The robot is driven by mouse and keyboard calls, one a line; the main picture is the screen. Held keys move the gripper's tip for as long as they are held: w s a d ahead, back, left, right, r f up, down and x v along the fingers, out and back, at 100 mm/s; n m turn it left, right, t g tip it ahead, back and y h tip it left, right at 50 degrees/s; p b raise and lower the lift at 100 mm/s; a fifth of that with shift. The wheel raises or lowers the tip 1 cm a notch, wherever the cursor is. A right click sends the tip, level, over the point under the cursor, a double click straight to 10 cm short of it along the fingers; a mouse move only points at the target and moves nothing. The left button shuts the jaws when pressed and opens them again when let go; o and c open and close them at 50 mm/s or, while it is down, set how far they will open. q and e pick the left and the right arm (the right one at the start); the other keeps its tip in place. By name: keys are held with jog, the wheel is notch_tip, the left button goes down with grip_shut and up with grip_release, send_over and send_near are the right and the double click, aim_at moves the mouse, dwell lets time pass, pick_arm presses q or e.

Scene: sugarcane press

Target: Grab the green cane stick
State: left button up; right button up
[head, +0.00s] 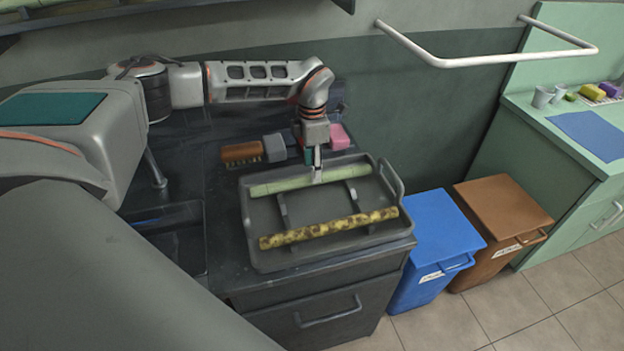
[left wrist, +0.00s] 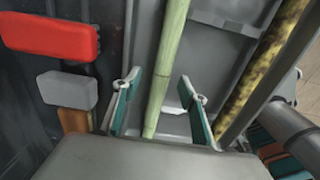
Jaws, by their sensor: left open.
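The green cane stick (head: 310,180) lies across the far side of a dark grey tray (head: 262,262) on the counter. A yellow-brown spotted cane stick (head: 328,229) lies on the tray's near side. My left gripper (head: 317,172) is over the green stick, near its middle, pointing down. In the left wrist view the left gripper (left wrist: 160,112) is open, and the green stick (left wrist: 166,70) runs between its two fingers. I cannot tell whether the fingers touch it. The spotted stick (left wrist: 262,70) is to the right, outside the fingers. My right gripper is not in view.
Behind the tray are a brown brush (head: 241,152), a grey block (head: 274,148) and a pink block (head: 339,136). A blue bin (head: 436,232) and a brown bin (head: 503,212) stand right of the counter. A white rail (head: 480,60) sticks out from the wall.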

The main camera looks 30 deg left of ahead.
pick_arm(q)
jog(key=shift+s+d+f, duration=0.1)
jog(key=shift+s+f, duration=0.05)
jog(key=shift+f, duration=1.65)
grip_shut()
jog(key=shift+r, duration=0.15)
